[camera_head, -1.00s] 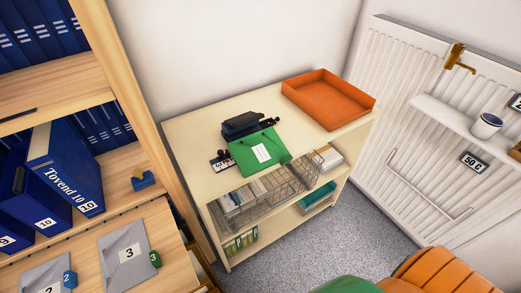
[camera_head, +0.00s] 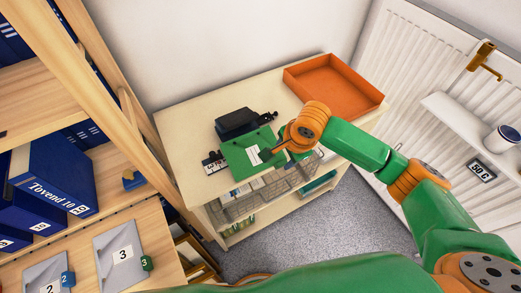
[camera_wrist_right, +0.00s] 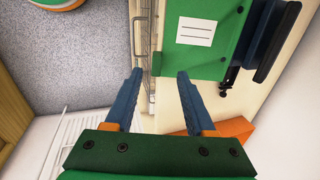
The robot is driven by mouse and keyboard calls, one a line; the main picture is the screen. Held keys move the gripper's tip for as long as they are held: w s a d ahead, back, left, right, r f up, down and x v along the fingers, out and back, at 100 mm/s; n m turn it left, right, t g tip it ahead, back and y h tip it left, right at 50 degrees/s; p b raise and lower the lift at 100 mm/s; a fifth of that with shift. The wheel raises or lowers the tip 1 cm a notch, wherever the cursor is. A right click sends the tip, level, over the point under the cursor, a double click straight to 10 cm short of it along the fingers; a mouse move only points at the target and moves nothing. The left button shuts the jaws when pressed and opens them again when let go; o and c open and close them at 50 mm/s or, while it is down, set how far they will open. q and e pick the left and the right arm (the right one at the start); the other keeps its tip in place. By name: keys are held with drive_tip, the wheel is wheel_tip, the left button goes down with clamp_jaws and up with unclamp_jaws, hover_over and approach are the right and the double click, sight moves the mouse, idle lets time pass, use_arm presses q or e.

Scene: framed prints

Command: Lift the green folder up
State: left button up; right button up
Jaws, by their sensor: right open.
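The green folder (camera_head: 237,160) with a white label lies on top of the low cream cabinet (camera_head: 180,127), near its front edge. It also shows in the right wrist view (camera_wrist_right: 217,50), ahead and right of the fingers. My right gripper (camera_wrist_right: 160,72) is open, with its two blue fingers apart and nothing between them. In the head view my right gripper (camera_head: 280,147) is at the folder's right side, and my wrist partly hides it there. From the wrist, the gap between the fingers lines up with the cabinet's front edge, beside the folder. My left gripper is not in view.
A black hole punch (camera_head: 238,122) stands just behind the folder. A small black-and-white item (camera_head: 214,162) lies to its left. An orange tray (camera_head: 330,85) sits at the cabinet's right end. Wire baskets (camera_head: 245,205) hang below the top. A wooden shelf with blue binders (camera_head: 52,185) stands left.

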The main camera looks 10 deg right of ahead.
sight(282, 163)
drive_tip(key=x, duration=0.4)
drive_tip(key=d+x, duration=0.1)
drive_tip(key=x, duration=0.1)
drive_tip(key=shift+s+f, duration=0.1)
drive_tip(key=shift+f, duration=0.2)
clamp_jaws()
